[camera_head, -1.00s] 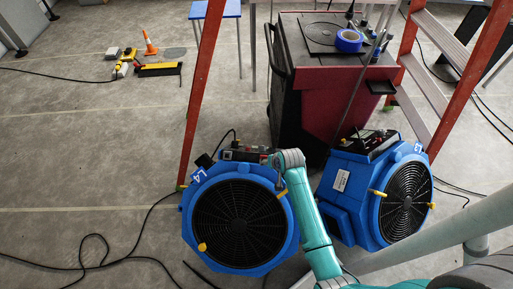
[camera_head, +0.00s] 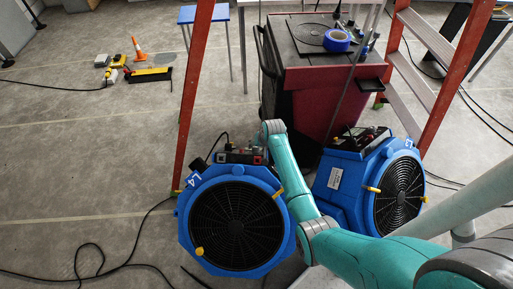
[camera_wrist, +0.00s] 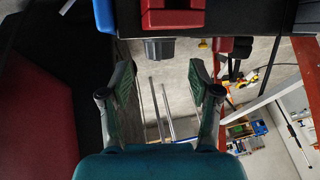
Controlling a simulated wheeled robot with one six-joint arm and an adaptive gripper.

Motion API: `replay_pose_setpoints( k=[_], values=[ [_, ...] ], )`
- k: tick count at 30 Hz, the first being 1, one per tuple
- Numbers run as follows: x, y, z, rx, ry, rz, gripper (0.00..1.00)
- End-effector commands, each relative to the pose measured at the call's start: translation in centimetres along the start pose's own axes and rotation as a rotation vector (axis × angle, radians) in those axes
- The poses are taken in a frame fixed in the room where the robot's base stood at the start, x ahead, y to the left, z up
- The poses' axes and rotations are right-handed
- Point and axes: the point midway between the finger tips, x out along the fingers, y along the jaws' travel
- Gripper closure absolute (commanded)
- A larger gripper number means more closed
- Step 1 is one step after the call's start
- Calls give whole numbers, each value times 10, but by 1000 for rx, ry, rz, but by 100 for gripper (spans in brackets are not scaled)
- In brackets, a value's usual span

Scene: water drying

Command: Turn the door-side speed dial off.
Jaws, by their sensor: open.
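Two blue fans stand side by side on the floor. The left fan (camera_head: 187,215), marked L4, has a dark control panel (camera_head: 232,157) with red parts on top. The right fan (camera_head: 325,200) also has a dark panel (camera_head: 352,141) on top. My gripper (camera_wrist: 165,83) is open and empty in the wrist view. Just beyond its fingertips a dark grey knob-like piece (camera_wrist: 159,48) sticks out below a red block (camera_wrist: 172,17). I cannot tell which dial it is or its setting. In the head view my gripper is hidden behind my wrist.
A dark red cart (camera_head: 318,99) stands close behind the fans. Red ladder legs (camera_head: 195,95) rise at left and right (camera_head: 455,75). Black cables (camera_head: 100,255) lie on the floor at left. Open floor lies at the left.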

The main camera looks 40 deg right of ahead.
Motion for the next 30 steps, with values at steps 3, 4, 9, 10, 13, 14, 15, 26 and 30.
replay_pose_setpoints(
  k=[3, 4, 9, 10, 13, 14, 15, 26, 30],
  values=[
    [17, 0, 0, 0, -2, 0, 38],
    [20, 0, 0, 0, -1, 0, 38],
    [34, 0, 0, 0, -1, 0, 38],
    [36, 0, 0, 0, -1, 0, 38],
    [39, 0, 0, 0, 0, 0, 38],
    [40, 0, 0, 0, 0, 0, 38],
    [40, 0, 0, 0, 0, 0, 38],
    [40, 0, 0, 0, 0, 0, 68],
    [40, 0, 0, 0, 0, 0, 98]
  ],
)
